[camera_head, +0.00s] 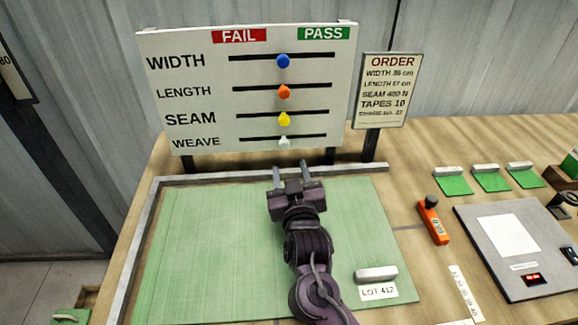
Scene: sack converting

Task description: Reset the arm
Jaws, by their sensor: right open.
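My right gripper (291,175) is open, with its two fingers apart and nothing between them. It is over the far part of the green mat (205,235), pointing at the foot of the white FAIL/PASS board (192,97). The board has sliders on four dark slots: a blue knob (283,61), an orange knob (284,92), a yellow knob (285,119) and a white knob (284,141). All of them stand near the middle of their slots. The fingertips are below the white knob. My left gripper is not in view.
A metal rail (140,240) edges the mat at left and back. A white block with a LOT 412 card (379,292) lies at the mat's lower right. An ORDER sign (387,90) stands right of the board. An orange tool (432,222) and a grey panel (480,260) lie farther right.

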